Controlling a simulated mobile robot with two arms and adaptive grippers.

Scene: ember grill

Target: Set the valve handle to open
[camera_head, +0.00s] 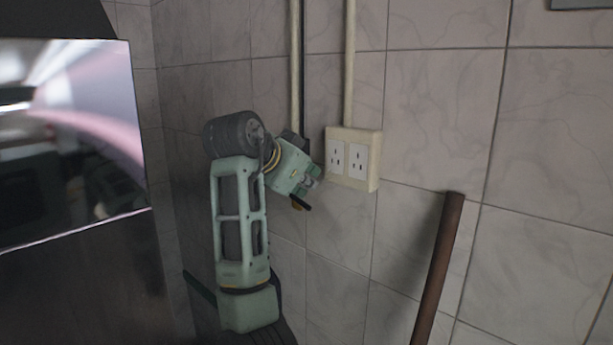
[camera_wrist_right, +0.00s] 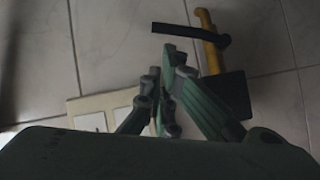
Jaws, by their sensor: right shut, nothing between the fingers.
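The valve handle is a black lever that shows in the right wrist view (camera_wrist_right: 190,33), lying roughly across the picture beside a yellow pipe piece (camera_wrist_right: 207,40). In the head view a small black lever end (camera_head: 301,204) with an orange-yellow bit shows just below my right gripper (camera_head: 310,178). The gripper hides most of the valve there. In the right wrist view my right gripper (camera_wrist_right: 168,58) is shut and empty, its tips close to the handle. I cannot tell whether they touch it. My left gripper is not in view.
A cream outlet box (camera_head: 367,139) is on the tiled wall right of my right gripper, with conduits above it. A brown pole (camera_head: 437,265) stands further right. A shiny panel (camera_head: 75,140) fills the left. A dark block (camera_wrist_right: 233,95) is below the yellow piece.

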